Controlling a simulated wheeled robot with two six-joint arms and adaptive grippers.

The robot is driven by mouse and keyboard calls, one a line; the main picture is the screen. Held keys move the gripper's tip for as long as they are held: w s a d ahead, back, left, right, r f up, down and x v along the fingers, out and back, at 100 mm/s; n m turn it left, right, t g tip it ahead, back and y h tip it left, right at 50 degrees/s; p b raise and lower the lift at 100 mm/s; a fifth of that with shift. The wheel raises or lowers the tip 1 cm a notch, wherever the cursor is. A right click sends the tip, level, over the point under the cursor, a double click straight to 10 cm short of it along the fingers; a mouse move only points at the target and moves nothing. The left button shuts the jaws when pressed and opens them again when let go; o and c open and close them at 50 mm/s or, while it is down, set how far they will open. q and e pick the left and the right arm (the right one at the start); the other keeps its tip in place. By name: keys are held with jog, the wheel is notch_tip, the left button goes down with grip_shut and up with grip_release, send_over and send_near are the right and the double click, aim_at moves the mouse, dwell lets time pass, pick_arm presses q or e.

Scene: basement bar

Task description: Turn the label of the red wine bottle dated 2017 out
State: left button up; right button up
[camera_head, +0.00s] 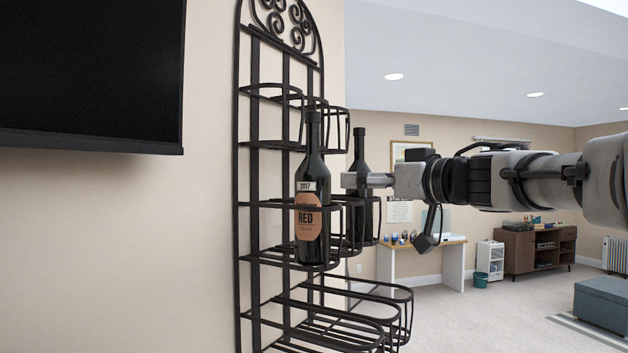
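The red wine bottle dated 2017 (307,247) stands upright in a ring of the black metal wall rack (244,180). Its "2017" tag and orange-brown "RED" label face my head camera. A second dark bottle (359,153) stands upright in the ring behind and to the right, with no label readable. My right gripper (349,181) comes in from the right at neck-to-shoulder height. In the picture its tip is just right of the 2017 bottle and overlaps the second bottle. Its fingers are seen side-on, so their gap and any contact are unclear. My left gripper is out of view.
Empty rack rings (395,291) jut out below the bottles, and more rings sit above. A dark wall screen (90,70) is at upper left. A white table (452,262), brown cabinet (518,257) and blue-grey ottoman (602,303) stand far off across open carpet.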

aim_at(325, 175)
jog(key=p+x, duration=0.2)
jog(key=x, duration=0.5)
jog(key=shift+w+a, duration=0.2)
jog(key=a+p, duration=0.1)
jog(key=a+r+p, duration=0.1)
jog(key=p, duration=0.1)
jog(key=shift+w+a+r, duration=0.1)
jog(key=shift+w+r, duration=0.1)
jog(key=shift+w, duration=0.05)
jog(key=p+x, duration=0.3)
jog(key=shift+w+f+p, duration=0.25)
jog(key=shift+w+p, duration=0.05)
jog(key=shift+w+a+f+p, duration=0.15)
jog(key=shift+w+a+p, duration=0.1)
jog(key=shift+w+p, duration=0.3)
jog(key=shift+s+a, duration=0.1)
jog(key=shift+s, duration=0.1)
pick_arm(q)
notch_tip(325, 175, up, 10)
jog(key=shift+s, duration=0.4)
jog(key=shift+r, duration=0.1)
pick_arm(e)
jog(key=shift+f, duration=0.1)
